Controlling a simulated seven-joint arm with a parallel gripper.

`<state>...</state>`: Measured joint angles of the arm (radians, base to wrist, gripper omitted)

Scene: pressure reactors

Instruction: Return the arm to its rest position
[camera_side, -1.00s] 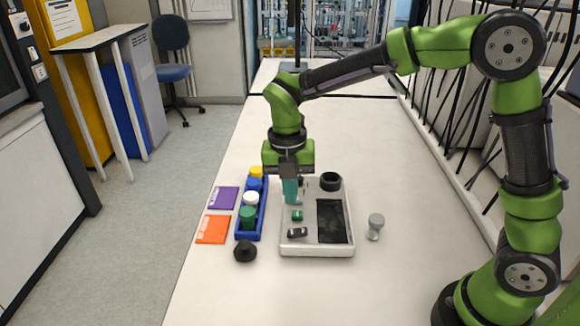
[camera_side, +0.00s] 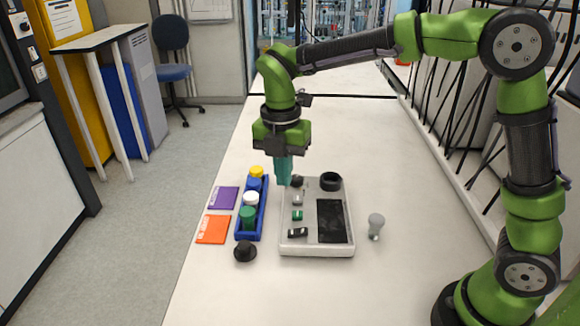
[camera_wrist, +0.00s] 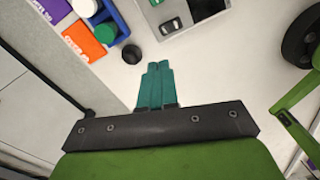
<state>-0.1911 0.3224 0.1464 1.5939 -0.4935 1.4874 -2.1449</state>
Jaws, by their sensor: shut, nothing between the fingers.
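My gripper (camera_side: 284,182) has teal fingers and points down above the back-left part of the white device (camera_side: 318,250). It is shut with nothing between its fingers. In the wrist view the closed teal fingers (camera_wrist: 156,68) show against the bare table. My green arm reaches in from the right of the side view, its wrist raised over the table. The fingertips look a little above the device and hide part of its back left edge.
A blue rack (camera_side: 262,208) holds bottles with yellow, white and green caps. Purple (camera_side: 223,198) and orange (camera_side: 213,229) cards lie left of it. A black knob-like piece (camera_side: 245,251) stands in front. A grey piece (camera_side: 376,226) stands right of the device. The table behind is clear.

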